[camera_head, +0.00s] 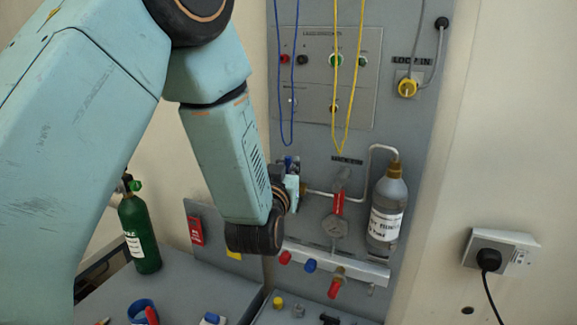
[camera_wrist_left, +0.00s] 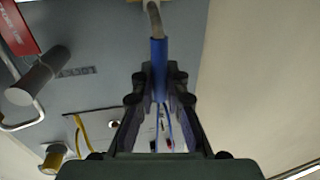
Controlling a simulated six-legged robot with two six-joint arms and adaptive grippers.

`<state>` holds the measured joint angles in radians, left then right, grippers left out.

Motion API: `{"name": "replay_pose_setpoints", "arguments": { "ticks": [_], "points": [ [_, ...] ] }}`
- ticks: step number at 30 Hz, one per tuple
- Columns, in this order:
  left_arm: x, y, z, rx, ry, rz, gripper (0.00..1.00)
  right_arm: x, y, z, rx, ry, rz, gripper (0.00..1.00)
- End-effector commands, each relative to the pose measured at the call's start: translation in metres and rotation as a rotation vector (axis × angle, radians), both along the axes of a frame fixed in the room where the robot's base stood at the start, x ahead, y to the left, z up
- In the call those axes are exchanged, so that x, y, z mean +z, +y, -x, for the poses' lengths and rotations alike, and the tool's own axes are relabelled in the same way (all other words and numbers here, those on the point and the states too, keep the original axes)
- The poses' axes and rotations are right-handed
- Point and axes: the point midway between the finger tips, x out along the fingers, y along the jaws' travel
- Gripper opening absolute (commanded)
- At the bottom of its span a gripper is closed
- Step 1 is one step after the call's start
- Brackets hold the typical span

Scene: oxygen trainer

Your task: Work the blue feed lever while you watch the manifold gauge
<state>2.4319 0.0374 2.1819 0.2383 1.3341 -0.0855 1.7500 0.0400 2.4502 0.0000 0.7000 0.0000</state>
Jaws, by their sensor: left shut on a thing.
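My left gripper (camera_head: 291,184) reaches the grey panel beside the pipe, its wrist hiding part of the panel. In the left wrist view, its two dark fingers (camera_wrist_left: 157,88) are shut on the blue feed lever (camera_wrist_left: 158,62), a blue sleeve on a grey stem. Only a small blue bit of the lever (camera_head: 288,160) shows at the fingers in the head view. A round grey gauge (camera_head: 335,227) sits under a red tube, right of my gripper; its reading is too small to make out. My right gripper is not in view.
A silver manifold bar (camera_head: 335,262) with red and blue knobs runs below the gauge. A grey bottle (camera_head: 387,212) stands at its right. Blue cord (camera_head: 281,110) and yellow cord (camera_head: 352,100) hang above. A green cylinder (camera_head: 139,233) stands on the bench at left.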

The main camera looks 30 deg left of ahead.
Motion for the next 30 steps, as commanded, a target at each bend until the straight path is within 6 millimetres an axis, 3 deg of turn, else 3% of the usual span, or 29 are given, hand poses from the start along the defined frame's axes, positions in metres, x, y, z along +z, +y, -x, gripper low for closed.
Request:
{"name": "replay_pose_setpoints", "arguments": {
  "ticks": [14, 24, 30],
  "points": [
    [0.000, 0.001, 0.000, -0.002, -0.002, 0.010, 0.00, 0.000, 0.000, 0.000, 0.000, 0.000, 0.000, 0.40],
    [-0.004, 0.023, 0.002, 0.000, -0.014, 0.284, 0.00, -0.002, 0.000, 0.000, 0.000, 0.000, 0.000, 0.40],
    [-0.007, 0.027, 0.003, -0.001, -0.015, 0.349, 0.00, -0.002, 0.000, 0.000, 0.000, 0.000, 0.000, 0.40]
  ]
}}
